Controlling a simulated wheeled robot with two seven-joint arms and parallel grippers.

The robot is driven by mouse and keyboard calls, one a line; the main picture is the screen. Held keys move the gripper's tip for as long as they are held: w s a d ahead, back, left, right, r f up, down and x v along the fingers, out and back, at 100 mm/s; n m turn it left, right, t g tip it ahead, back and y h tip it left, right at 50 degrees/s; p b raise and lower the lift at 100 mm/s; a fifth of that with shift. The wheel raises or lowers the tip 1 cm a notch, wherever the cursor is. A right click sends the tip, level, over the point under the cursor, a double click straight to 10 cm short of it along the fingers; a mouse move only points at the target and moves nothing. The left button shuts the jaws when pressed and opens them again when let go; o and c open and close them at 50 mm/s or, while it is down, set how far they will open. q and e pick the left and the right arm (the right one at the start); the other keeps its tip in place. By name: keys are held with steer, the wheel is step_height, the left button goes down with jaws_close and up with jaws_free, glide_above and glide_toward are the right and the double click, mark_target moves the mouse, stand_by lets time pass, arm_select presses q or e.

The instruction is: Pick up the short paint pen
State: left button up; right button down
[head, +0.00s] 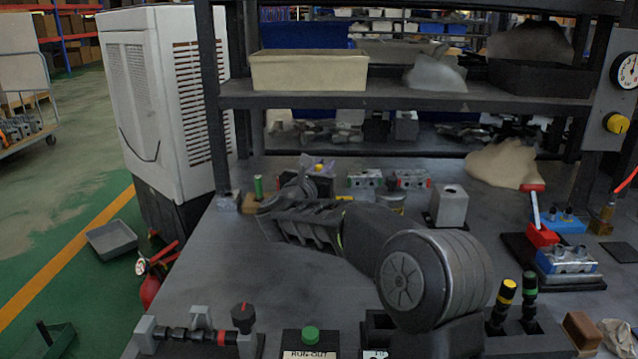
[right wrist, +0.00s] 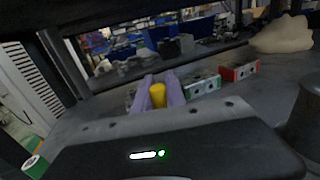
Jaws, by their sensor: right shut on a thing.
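A green pen (head: 258,186) stands upright in a wooden block left of my wrist. My left gripper is not in view.
Valve blocks (head: 365,179) stand behind my forearm, with a grey metal block (head: 449,205) to its right. Shelf posts and a shelf (head: 390,96) rise at the back. Two dark banded tools (head: 507,292) stand at the front right. The bench left of my forearm is clear.

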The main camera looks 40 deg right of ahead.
stand_by(0.4)
step_height(320, 180, up, 10)
steer(key=p, duration=0.2)
stand_by(1.0)
